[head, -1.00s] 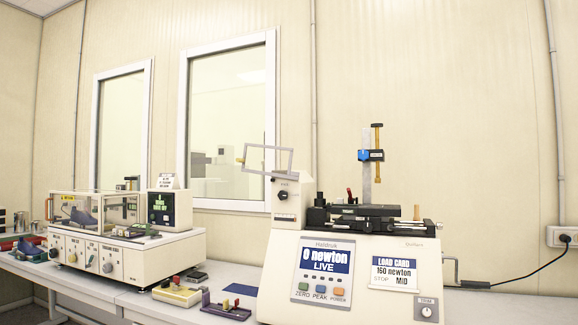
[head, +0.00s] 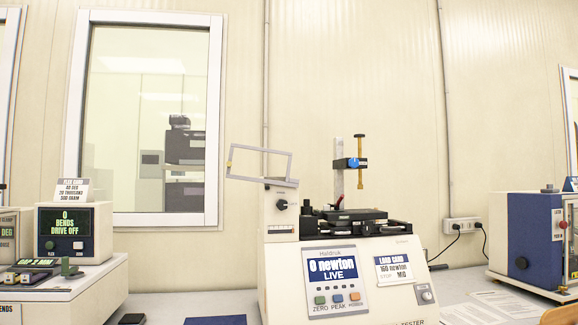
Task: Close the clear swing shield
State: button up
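The clear swing shield (head: 258,149) is a see-through panel in a thin grey frame. It stands raised and slightly tilted at the upper left of the tester (head: 335,280), above the column with a black knob (head: 282,204). A small yellow tab (head: 229,164) sits at its left end. The tester's bed (head: 355,215) and the upright post with a blue clamp and brass rod (head: 349,163) are uncovered, to the right of the shield. The tester display reads 0 newton LIVE. My gripper is not in view.
A flex tester (head: 75,232) with a green display stands at the left on the bench. A blue and white machine (head: 530,240) stands at the right, with papers (head: 495,305) in front of it. A blue mat (head: 215,320) lies at the lower left of the tester.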

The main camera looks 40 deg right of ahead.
aim_at(294, 182)
jog(key=i+j+z, duration=0.1)
jog(key=j+z, duration=0.85)
jog(key=l, duration=0.1)
